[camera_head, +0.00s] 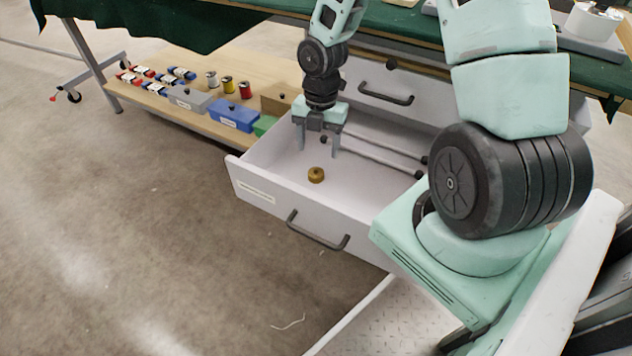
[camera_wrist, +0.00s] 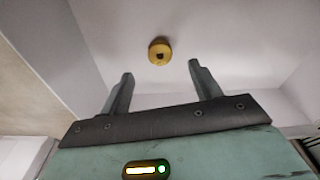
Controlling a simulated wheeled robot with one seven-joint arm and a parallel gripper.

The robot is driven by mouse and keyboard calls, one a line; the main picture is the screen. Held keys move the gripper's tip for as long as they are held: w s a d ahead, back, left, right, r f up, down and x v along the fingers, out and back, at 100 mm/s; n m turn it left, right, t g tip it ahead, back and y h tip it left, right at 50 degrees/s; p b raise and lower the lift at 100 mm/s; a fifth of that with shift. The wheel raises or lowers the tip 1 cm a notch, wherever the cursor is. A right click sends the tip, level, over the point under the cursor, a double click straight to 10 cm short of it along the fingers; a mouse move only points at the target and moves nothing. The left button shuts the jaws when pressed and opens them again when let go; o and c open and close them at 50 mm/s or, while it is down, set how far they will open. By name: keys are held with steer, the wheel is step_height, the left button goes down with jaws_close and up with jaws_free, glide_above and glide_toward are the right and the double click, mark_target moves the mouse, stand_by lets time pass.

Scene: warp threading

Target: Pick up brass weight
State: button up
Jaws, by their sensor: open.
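The brass weight (camera_head: 316,175) is a small round gold-brown piece with a dark centre, lying on the floor of an open white drawer (camera_head: 262,190). In the wrist view the brass weight (camera_wrist: 160,52) lies beyond the fingertips, roughly centred between them. My gripper (camera_head: 319,150) points down over the drawer with its two fingers spread and nothing between them. In the wrist view my gripper (camera_wrist: 160,68) also shows both fingers apart. The fingers do not appear to touch the weight.
Dark-tipped rods (camera_head: 375,152) lie in the drawer to the right of my gripper. A closed drawer (camera_head: 400,85) is behind. A wooden shelf (camera_head: 250,65) at left holds a blue box (camera_head: 234,115), a grey box (camera_head: 188,97) and several spools. The drawer floor around the weight is clear.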

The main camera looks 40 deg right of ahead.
mark_target(316, 168)
steer(key=f+b, duration=0.1)
steer(key=f, duration=0.1)
steer(key=f+b, duration=0.1)
steer(key=f, duration=0.2)
steer(key=a+f+b, duration=0.1)
steer(key=f+b, duration=0.1)
steer(key=shift+s+f, duration=0.2)
steer(key=shift+s, duration=0.1)
steer(key=shift+r, duration=0.1)
steer(key=c, duration=1.1)
